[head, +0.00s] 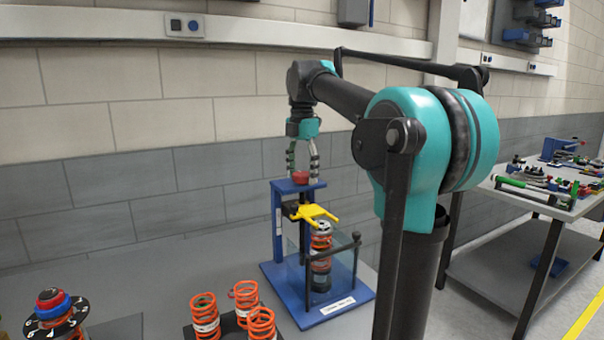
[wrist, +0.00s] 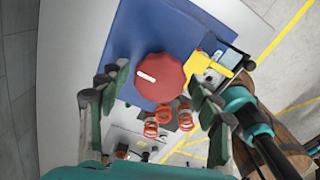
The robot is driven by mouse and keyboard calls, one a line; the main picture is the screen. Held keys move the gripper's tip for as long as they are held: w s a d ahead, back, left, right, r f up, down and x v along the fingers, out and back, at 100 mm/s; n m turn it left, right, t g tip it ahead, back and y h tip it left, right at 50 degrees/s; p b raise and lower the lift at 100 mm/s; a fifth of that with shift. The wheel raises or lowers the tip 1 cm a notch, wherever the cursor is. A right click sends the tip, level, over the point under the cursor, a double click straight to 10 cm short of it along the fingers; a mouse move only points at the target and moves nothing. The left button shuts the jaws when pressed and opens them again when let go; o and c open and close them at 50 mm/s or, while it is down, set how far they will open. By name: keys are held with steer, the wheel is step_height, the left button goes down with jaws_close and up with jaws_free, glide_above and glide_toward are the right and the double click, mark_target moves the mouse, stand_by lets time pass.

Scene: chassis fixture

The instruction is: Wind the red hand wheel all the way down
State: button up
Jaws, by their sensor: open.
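The red hand wheel (head: 301,177) sits on top of the blue press frame (head: 278,225). In the wrist view the red hand wheel (wrist: 159,77) is a scalloped knob with a white mark pointing to the left. My gripper (head: 302,165) is above the wheel, pointing down, with its fingers spread. In the wrist view my gripper (wrist: 160,95) has one finger on each side of the wheel, with gaps between. A yellow fork (head: 314,213) on the press is just above an upright spring strut (head: 321,255). The strut stands behind a clear guard.
Several orange springs (head: 205,316) stand on a dark tray in front left of the press. A black numbered dial with a red and blue knob (head: 52,305) is at the far left. A second table (head: 530,195) with parts stands at the right. The wall is behind the press.

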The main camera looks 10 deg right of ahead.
steer(key=n, duration=0.4)
steer(key=shift+n, duration=0.3)
steer(key=n, duration=0.5)
steer(key=c, duration=1.1)
steer(key=m, duration=0.6)
steer(key=shift+m, duration=0.3)
steer(key=m, duration=0.6)
steer(key=shift+m, duration=2.4)
